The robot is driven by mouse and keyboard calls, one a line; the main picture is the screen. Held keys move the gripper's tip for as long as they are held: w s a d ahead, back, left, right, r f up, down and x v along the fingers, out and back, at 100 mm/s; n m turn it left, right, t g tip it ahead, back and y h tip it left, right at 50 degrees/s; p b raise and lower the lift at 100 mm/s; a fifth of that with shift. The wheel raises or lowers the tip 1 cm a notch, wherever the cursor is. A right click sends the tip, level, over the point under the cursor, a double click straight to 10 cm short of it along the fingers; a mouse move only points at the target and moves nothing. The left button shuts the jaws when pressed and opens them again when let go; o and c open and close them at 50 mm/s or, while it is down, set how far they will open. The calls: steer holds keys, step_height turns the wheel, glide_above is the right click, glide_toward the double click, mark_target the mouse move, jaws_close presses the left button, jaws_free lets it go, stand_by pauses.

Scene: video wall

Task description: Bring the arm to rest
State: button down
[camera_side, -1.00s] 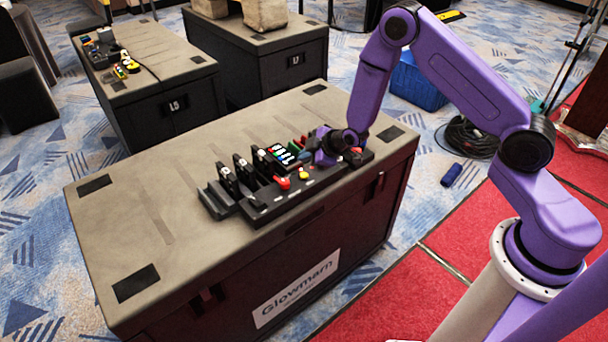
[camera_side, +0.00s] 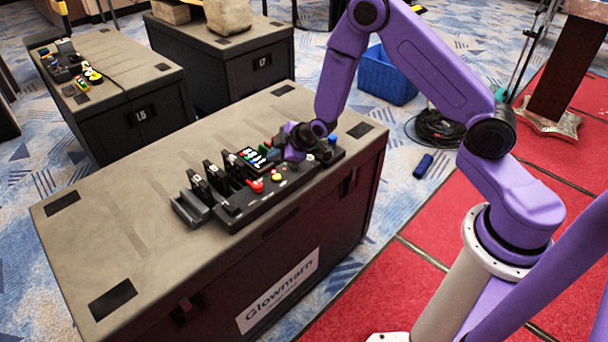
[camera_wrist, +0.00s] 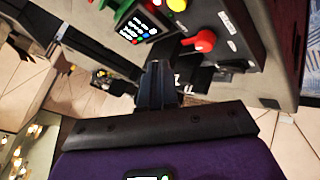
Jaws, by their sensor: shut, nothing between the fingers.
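The red knob also shows in the wrist view (camera_wrist: 203,41).
The case (camera_side: 110,235) has a flat top, bare to the left of the console. Two more cases (camera_side: 140,115) (camera_side: 262,75) stand behind. A blue crate (camera_side: 386,78), coiled cable (camera_side: 434,128) and dark blue cylinder (camera_side: 423,166) lie on the floor at right.

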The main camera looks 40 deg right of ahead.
steer(key=s+a+r+g, duration=0.2)
steer(key=s+a+r, duration=0.15)
steer(key=s, duration=0.25)
steer(key=s+a+r+g+y, duration=0.1)
steer(key=s+a+r, duration=0.1)
steer(key=s+r, duration=0.25)
steer(key=s+a+r+g, duration=0.2)
steer(key=s+a+r, duration=0.1)
steer(key=s, duration=0.4)
steer(key=s+d+r+g+h, duration=0.1)
steer(key=s+d+r, duration=0.1)
steer(key=s, duration=0.5)
steer(key=s+d+r+g+h, duration=0.1)
steer(key=s+d+r, duration=0.2)
steer(key=s, duration=0.4)
steer(key=s+d+r+n+g, duration=0.1)
steer(key=s+d+r, duration=0.2)
steer(key=s, duration=0.5)
steer(key=shift+d+h, duration=0.4)
steer(key=shift+d, duration=0.3)
